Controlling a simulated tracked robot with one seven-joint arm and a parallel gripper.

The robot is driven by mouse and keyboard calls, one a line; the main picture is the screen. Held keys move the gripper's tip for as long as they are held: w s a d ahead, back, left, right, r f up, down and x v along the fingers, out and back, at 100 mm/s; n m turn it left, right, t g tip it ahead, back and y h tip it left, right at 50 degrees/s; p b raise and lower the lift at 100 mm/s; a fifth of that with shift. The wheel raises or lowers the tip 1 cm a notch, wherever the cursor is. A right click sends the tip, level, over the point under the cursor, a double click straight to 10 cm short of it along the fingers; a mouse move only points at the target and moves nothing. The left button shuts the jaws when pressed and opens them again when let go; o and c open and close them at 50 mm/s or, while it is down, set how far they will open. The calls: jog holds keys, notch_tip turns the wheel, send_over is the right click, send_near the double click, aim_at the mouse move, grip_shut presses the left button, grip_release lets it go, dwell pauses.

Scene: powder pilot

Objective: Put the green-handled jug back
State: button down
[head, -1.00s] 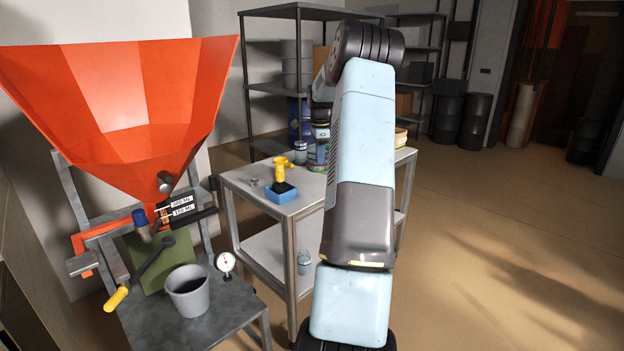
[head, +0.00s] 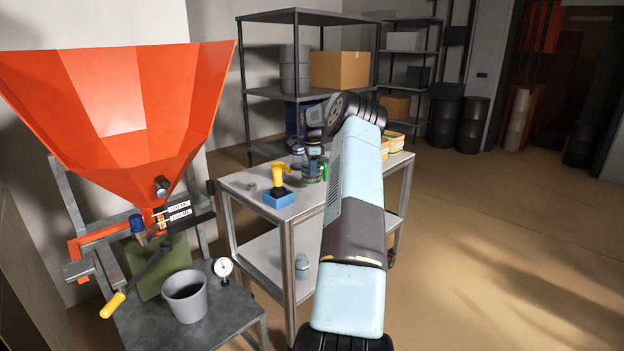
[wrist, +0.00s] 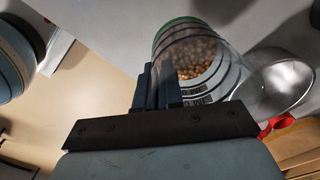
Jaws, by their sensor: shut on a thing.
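The jug is a clear vessel with a green rim and dark bands, with tan granules inside. In the wrist view the jug (wrist: 203,48) is just beyond my gripper (wrist: 160,85), whose dark fingers are closed at its near side. The handle is hidden by the fingers. In the head view the jug (head: 314,170) shows small and partly covered at the back of the grey cart (head: 250,184), below my gripper (head: 314,146). I cannot tell whether its base touches the cart top.
A metal bowl (wrist: 282,82) and a red item (wrist: 275,125) are close to the jug's right in the wrist view. On the cart stand a yellow-handled tool in a blue block (head: 279,190) and yellow tubs (head: 393,143). An orange hopper (head: 120,110) and grey bucket (head: 186,297) are left.

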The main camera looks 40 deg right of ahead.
aim_at(312, 181)
jog(key=shift+w+d+f, duration=0.2)
jog(key=shift+w+f, duration=0.1)
jog(key=shift+f, duration=0.15)
jog(key=shift+w+f, duration=0.1)
jog(key=shift+f, duration=1.5)
jog(key=c, duration=1.3)
grip_release()
